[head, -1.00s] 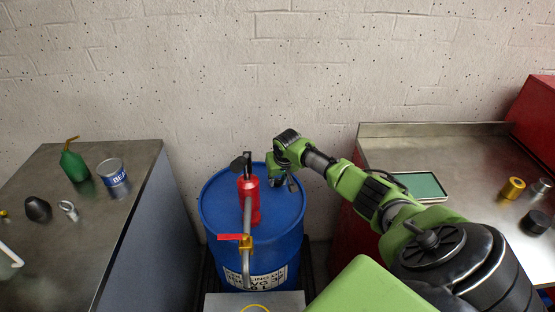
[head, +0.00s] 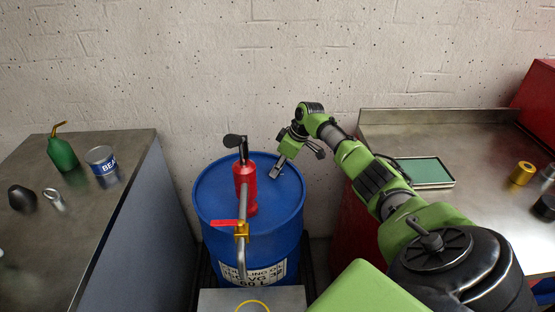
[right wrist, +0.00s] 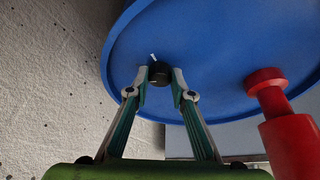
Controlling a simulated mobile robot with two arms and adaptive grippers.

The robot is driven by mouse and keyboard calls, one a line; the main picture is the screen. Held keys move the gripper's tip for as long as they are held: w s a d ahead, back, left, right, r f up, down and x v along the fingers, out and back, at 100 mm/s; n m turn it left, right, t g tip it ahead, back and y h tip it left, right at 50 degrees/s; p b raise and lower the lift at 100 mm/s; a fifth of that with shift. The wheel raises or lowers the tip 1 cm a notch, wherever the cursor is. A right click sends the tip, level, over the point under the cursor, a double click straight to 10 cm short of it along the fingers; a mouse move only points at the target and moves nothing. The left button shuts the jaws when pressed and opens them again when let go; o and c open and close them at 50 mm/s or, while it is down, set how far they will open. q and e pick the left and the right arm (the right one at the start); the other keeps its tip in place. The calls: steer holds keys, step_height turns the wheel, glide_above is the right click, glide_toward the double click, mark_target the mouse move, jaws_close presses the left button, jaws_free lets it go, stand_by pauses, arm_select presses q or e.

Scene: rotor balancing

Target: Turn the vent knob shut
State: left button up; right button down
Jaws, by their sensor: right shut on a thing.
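The vent knob (right wrist: 159,74) is small and dark with a white mark, on the blue drum's lid near its rim. My right gripper (head: 277,171) reaches down to the back right of the lid; its fingers are shut on the knob, one on each side, as the right wrist view (right wrist: 160,84) shows. In the head view the fingers hide the knob. How far the knob is turned I cannot tell. The blue drum (head: 221,200) stands upright between the benches. My left gripper is not in view.
A red hand pump (head: 245,185) with a grey spout and a brass valve (head: 241,231) rises from the lid, left of my gripper. A bench at left holds a green oil can (head: 62,154) and a labelled tin (head: 102,161). A green-topped tray (head: 425,171) lies on the right bench.

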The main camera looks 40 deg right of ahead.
steer(key=shift+n+y+b, duration=0.3)
steer(key=shift+n+b, duration=0.55)
steer(key=shift+n, duration=0.05)
steer(key=c, duration=1.8)
jaws_free()
steer(key=v, duration=1.2)
steer(key=shift+w+r, duration=0.1)
steer(key=shift+w, duration=0.15)
